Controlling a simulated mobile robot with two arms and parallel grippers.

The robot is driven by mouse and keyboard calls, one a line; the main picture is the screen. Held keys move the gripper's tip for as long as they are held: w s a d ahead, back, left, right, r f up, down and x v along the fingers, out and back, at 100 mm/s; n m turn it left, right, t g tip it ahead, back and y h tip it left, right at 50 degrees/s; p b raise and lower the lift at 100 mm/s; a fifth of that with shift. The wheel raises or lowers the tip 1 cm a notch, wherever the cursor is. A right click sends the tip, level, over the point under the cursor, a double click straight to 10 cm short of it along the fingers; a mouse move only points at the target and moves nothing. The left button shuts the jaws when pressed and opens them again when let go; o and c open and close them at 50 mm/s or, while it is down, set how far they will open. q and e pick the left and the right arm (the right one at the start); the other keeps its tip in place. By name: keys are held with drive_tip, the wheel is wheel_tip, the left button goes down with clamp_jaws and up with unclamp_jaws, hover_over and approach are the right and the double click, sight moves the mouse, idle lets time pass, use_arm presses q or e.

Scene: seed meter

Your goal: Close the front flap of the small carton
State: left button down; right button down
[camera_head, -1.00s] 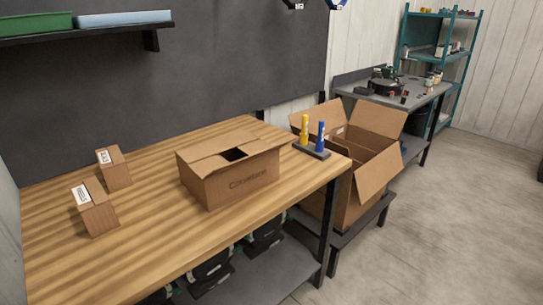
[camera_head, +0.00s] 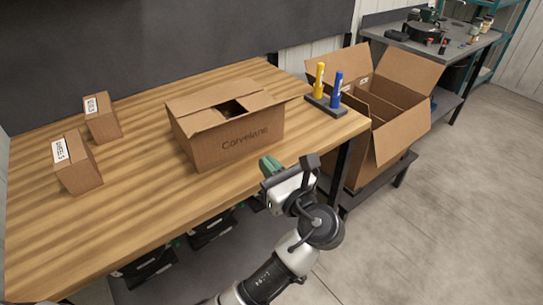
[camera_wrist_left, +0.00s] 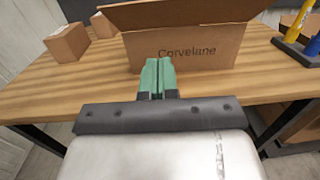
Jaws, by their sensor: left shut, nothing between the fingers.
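The small carton (camera_head: 235,145), marked "Corvelane", stands on the wooden table with its lettered face toward me. Its front flap (camera_head: 262,106) stands out from the top front edge; it also shows above the lettering in the left wrist view (camera_wrist_left: 190,14). The other top flaps (camera_head: 212,94) lie over the top, leaving a dark gap. My left gripper (camera_head: 270,166) is at the table's front edge, in front of the carton's right part and below the flap. Its green fingers (camera_wrist_left: 158,76) are together and empty, apart from the carton. My right gripper is not in view.
Two small labelled boxes (camera_head: 78,162) (camera_head: 101,117) stand at the left. A black holder (camera_head: 325,106) with a yellow and a blue tube stands right of the carton. A large open carton (camera_head: 392,125) is beyond the table's right end. The table front left is clear.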

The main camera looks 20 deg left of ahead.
use_arm(q)
drive_tip(key=r+p+x, duration=0.1)
drive_tip(key=r+x, duration=0.1)
drive_tip(key=x, duration=0.8)
drive_tip(key=shift+r+p, duration=0.3)
drive_tip(key=shift+p, duration=0.05)
